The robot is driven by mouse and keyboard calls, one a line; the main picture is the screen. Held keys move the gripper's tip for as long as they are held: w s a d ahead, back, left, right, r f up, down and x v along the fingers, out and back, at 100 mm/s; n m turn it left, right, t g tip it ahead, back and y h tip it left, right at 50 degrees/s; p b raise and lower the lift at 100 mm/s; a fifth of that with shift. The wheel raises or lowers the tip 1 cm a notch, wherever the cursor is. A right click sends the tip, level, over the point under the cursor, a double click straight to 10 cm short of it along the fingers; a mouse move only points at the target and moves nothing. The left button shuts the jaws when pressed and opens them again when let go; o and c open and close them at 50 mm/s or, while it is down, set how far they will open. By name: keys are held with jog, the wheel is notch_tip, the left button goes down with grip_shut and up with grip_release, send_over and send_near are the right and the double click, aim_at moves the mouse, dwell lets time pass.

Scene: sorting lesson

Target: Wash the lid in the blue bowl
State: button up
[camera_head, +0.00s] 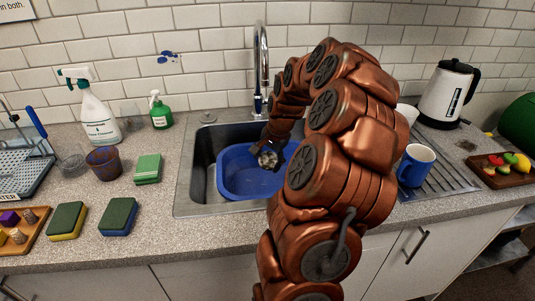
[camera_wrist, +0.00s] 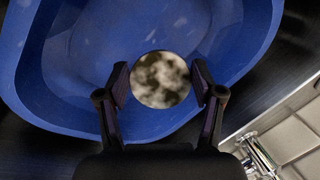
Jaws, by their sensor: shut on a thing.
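The blue bowl (camera_head: 234,172) sits inside the metal sink; its inside fills much of the wrist view (camera_wrist: 85,50). The lid (camera_wrist: 160,79) is a round disc with a blotchy pale and dark surface. My gripper (camera_wrist: 160,84) is shut on the lid, with one finger at each side of it. In the head view the lid (camera_head: 268,157) shows small at the end of my gripper (camera_head: 270,155), over the right part of the bowl. I cannot tell whether the lid touches the bowl's bottom. My arm hides the bowl's right side.
The sink (camera_head: 200,178) has a tall tap (camera_head: 262,65) behind it. A blue mug (camera_head: 416,166) stands on the drainer at the right, near a kettle (camera_head: 449,94). Sponges (camera_head: 118,216), a green bottle (camera_head: 160,110), a spray bottle (camera_head: 97,115) and a dark cup (camera_head: 104,163) stand left.

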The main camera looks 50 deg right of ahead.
jog(key=shift+f+b, duration=0.3)
jog(key=shift+f, duration=4.7)
notch_tip(320, 180, up, 14)
jog(key=r+p, duration=0.1)
jog(key=p, duration=0.1)
send_over(264, 159)
jog(key=s, duration=0.2)
jog(key=shift+w+f, duration=0.2)
jog(key=shift+f, duration=0.05)
dwell(0.5)
jog(key=shift+r, duration=2.05)
